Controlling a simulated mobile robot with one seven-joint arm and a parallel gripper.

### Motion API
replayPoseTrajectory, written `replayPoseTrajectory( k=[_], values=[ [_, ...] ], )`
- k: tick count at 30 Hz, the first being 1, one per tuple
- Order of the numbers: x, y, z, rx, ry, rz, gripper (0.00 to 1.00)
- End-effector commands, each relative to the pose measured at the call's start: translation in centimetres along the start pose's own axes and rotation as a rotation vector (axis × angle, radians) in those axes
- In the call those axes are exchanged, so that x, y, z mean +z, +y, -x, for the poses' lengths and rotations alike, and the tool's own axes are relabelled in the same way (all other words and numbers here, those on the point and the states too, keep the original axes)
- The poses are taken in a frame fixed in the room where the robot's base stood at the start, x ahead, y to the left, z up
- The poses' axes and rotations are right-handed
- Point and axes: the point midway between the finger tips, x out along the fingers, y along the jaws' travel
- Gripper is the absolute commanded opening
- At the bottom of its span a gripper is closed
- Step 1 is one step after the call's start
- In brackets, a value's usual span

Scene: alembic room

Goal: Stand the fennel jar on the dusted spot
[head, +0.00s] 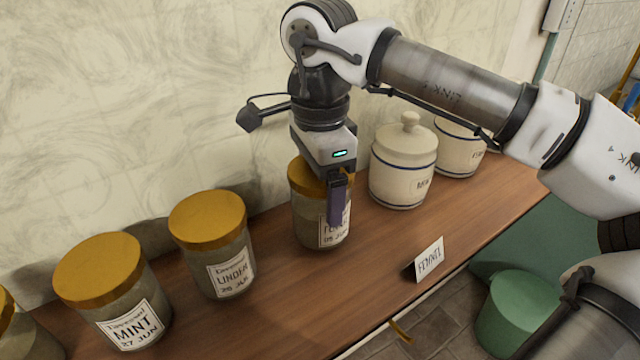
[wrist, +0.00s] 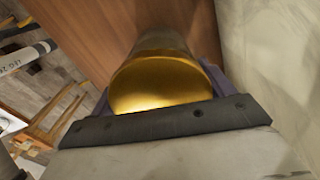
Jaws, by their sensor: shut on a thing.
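The fennel jar (head: 308,222) is a grey jar with a gold lid and a white label; the label is partly covered by a finger, with an F and "JUN" showing. My gripper (head: 330,200) points down from above and is shut on this jar, with one purple finger across its front. In the wrist view the gold lid (wrist: 160,85) sits between the purple fingers. The jar is upright, at or just above the wooden shelf (head: 290,300); I cannot tell if it touches. A small card (head: 428,259) reading FENNEL stands at the shelf's front edge. I cannot make out a dusted spot.
An UNDER-labelled jar (head: 227,272) and a MINT jar (head: 125,315) stand to the left, with another at the left edge. White lidded crocks (head: 403,175) stand close on the right. The wall is behind. A green bin (head: 515,315) is below the front edge.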

Motion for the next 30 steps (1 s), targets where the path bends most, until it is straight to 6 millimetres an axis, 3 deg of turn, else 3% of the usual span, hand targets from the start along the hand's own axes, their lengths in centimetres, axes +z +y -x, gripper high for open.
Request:
replayPoseTrajectory(
  k=[12, 13, 17, 25, 30],
  values=[
    [0.0, 0.0, -0.9, -0.002, -0.001, 0.001, 0.48],
    [0.0, 0.0, -0.9, -0.001, -0.001, 0.001, 0.83],
    [0.0, 0.0, -0.8, -0.001, -0.001, 0.001, 1.00],
    [0.0, 0.0, -0.5, -0.001, 0.000, 0.000, 1.00],
    [0.0, -0.1, 1.2, -0.004, 0.000, -0.001, 1.00]
  ],
)
